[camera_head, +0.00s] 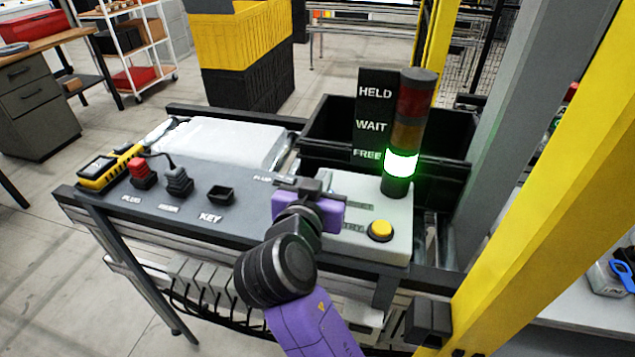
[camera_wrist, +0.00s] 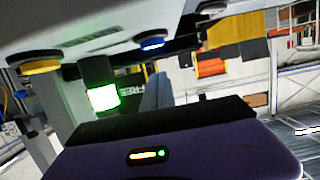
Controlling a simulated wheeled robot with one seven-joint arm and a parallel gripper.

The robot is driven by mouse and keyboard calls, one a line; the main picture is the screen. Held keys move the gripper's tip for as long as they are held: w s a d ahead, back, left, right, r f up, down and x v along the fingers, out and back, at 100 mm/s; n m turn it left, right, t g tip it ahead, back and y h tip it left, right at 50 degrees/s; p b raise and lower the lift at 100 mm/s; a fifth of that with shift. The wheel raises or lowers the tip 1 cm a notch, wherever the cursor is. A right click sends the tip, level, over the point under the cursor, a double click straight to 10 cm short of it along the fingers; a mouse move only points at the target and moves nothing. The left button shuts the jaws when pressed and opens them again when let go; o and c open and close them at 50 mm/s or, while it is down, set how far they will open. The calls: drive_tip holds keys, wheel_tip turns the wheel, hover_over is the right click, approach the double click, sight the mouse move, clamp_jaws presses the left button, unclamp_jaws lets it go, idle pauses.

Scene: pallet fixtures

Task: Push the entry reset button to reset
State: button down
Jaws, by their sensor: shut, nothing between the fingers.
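A pale control box (camera_head: 398,213) stands at the right end of the grey bench. Its yellow round button (camera_head: 380,231) is at the front right, beside partly covered lettering; it also shows in the wrist view (camera_wrist: 41,64). The wrist view shows a blue button (camera_wrist: 152,43) and a pale one (camera_wrist: 211,9) on the box; my gripper hides these in the head view. My purple gripper (camera_head: 300,185) is shut and empty over the box's left part, left of the yellow button. I cannot tell whether it touches anything. The button labels are not fully readable.
A stack light (camera_head: 408,130) on the box glows green beside FREE on a black sign (camera_head: 375,110). A black bin (camera_head: 325,130) stands behind. A yellow post (camera_head: 550,180) stands at right.

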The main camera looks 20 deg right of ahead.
drive_tip(key=shift+s+a+f, duration=0.1)
drive_tip(key=shift+f, duration=1.55)
